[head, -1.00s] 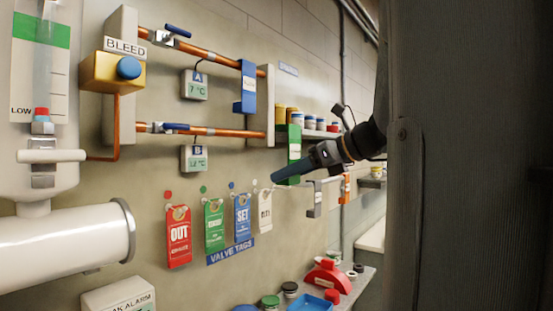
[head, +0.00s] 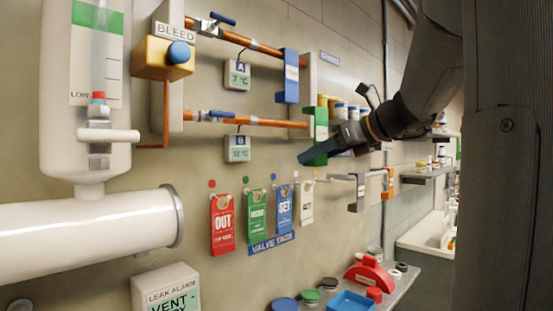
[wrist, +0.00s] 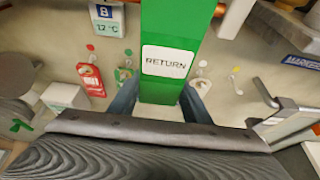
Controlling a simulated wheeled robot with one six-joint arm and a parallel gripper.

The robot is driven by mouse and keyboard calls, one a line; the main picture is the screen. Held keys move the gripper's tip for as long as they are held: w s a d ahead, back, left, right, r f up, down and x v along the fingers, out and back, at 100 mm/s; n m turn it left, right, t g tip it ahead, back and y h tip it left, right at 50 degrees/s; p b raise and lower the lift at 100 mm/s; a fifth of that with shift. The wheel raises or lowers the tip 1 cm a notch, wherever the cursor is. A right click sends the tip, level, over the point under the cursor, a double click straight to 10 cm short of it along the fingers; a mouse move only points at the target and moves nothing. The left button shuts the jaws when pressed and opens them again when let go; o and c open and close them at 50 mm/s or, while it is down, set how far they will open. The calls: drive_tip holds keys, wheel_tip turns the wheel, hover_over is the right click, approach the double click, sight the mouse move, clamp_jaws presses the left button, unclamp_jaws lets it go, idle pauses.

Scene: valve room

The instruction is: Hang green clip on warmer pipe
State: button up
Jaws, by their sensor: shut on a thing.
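My gripper (head: 318,152) is shut on the green clip (head: 321,124). In the wrist view the clip (wrist: 178,18) stands between my fingers, its white label reading RETURN. In the head view it shows just right of the lower copper pipe's (head: 265,121) right end; whether they touch I cannot tell. The lower pipe's gauge B (head: 238,148) reads 12 °C. The upper pipe's (head: 240,41) gauge A (head: 238,74) reads 7 °C. A blue clip (head: 287,76) hangs on the upper pipe's right part.
Red, green, blue and white valve tags (head: 256,218) hang below the pipes. A rail with a grey clip (head: 356,193) and an orange clip (head: 390,181) is at the right. A shelf with a blue tray (head: 350,301) is below. The lower pipe's middle stretch is clear.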

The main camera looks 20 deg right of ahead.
drive_tip(key=w+a+f+b, duration=0.1)
drive_tip(key=w+a+b, duration=0.1)
drive_tip(key=w, duration=0.7)
drive_tip(key=shift+a+b, duration=0.35)
drive_tip(key=shift+a, duration=0.35)
drive_tip(key=shift+w+f, duration=0.1)
drive_tip(key=shift+f, duration=0.05)
drive_tip(key=o, duration=1.1)
drive_tip(key=shift+b+v, duration=1)
drive_tip(key=shift+v, duration=2.9)
